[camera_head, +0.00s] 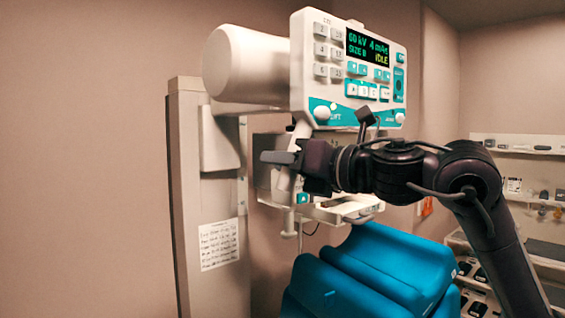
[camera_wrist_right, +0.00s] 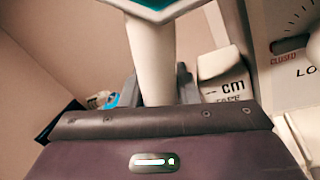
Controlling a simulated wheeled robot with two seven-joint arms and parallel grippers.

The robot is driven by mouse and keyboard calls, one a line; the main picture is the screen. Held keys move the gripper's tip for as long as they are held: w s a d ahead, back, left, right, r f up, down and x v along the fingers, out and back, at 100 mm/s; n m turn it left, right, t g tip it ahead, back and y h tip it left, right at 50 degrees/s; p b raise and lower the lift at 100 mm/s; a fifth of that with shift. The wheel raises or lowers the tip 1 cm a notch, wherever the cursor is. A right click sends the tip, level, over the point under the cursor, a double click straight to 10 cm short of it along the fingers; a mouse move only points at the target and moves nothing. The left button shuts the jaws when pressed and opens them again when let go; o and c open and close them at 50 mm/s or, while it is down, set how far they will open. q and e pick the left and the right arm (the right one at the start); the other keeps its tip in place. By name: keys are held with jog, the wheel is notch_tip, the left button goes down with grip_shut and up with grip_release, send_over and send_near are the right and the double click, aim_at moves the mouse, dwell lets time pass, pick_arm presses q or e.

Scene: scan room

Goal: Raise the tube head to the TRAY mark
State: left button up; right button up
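The tube head (camera_head: 250,65) is a white cylinder with a control panel (camera_head: 350,70) whose display reads IDLE. It sits high on a beige column (camera_head: 185,190). A pale handle (camera_head: 302,130) hangs below the panel; in the right wrist view the handle (camera_wrist_right: 152,60) runs down between my fingers. My right gripper (camera_head: 280,158) reaches across it from the right; its fingers (camera_wrist_right: 155,90) lie close along both sides of the handle and look shut on it. The fingertips are partly hidden by the handle. I cannot make out a TRAY mark. My left gripper is out of view.
A blue padded chair (camera_head: 365,270) stands below. A written sheet (camera_head: 218,244) is on the column. Shelves (camera_head: 525,145) line the right wall. A block lettered "cm TAPE" (camera_wrist_right: 222,75) is beside the handle.

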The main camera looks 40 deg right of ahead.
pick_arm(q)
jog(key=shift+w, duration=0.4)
pick_arm(e)
jog(key=shift+o, duration=0.4)
jog(key=shift+s, duration=0.1)
